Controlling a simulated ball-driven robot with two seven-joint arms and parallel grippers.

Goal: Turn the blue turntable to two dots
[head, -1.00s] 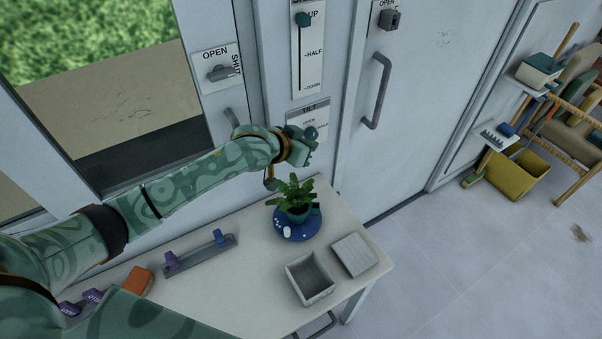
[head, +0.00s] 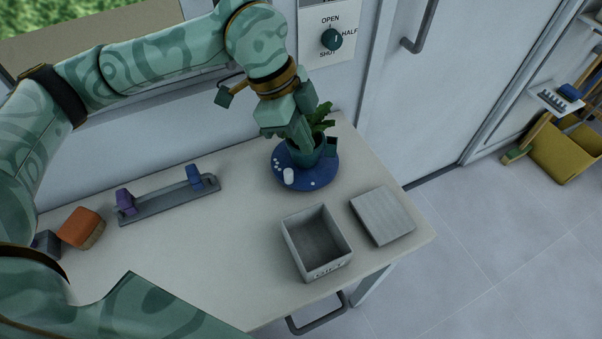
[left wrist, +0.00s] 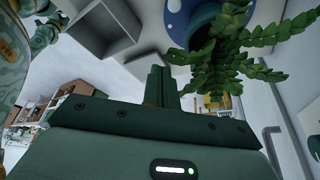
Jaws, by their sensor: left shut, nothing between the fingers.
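The blue turntable (head: 322,176) lies on the pale table near the wall, with white dots on its top and a short white peg (head: 289,176) at its near side. A potted palm (head: 320,118) in a green pot stands on it, partly hidden by my gripper. In the left wrist view the turntable's blue edge (left wrist: 178,28) and the palm leaves (left wrist: 245,65) show at the top. My left gripper (head: 302,138) is shut and empty, pointing down just over the left side of the pot; I cannot tell whether it touches. My right gripper is not in view.
An open grey box (head: 316,262) and a flat grey lid (head: 382,215) lie in front of the turntable. A rail with purple and blue levers (head: 170,200) and an orange block (head: 81,228) are on the left. A wall dial (head: 331,40) stands behind.

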